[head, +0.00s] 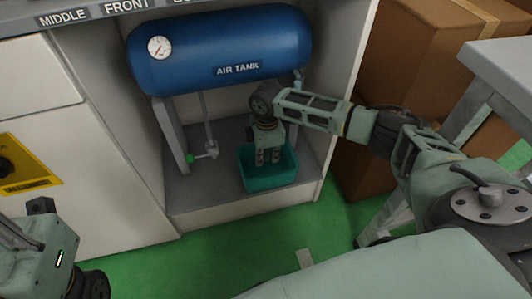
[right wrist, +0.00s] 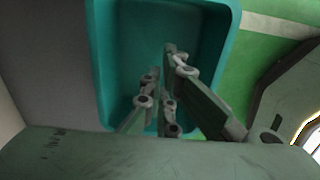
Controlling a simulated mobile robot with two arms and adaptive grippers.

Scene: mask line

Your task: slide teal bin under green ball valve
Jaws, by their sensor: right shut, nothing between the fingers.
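The teal bin (head: 249,178) stands on the grey cabinet floor below the right part of the blue air tank, near the cabinet's front edge. It also fills the middle of the right wrist view (right wrist: 112,50). The green ball valve (head: 192,158) is on a thin pipe under the tank, to the left of the bin and apart from it. My right gripper (head: 267,160) is shut and empty, pointing down over or into the bin; I cannot tell whether it touches a wall. Part of my left arm shows at the lower left, but its fingers are out of view.
The right cabinet wall (head: 346,75) is close to my right arm. Cardboard boxes (head: 408,50) and a grey table (head: 500,65) stand at the right.

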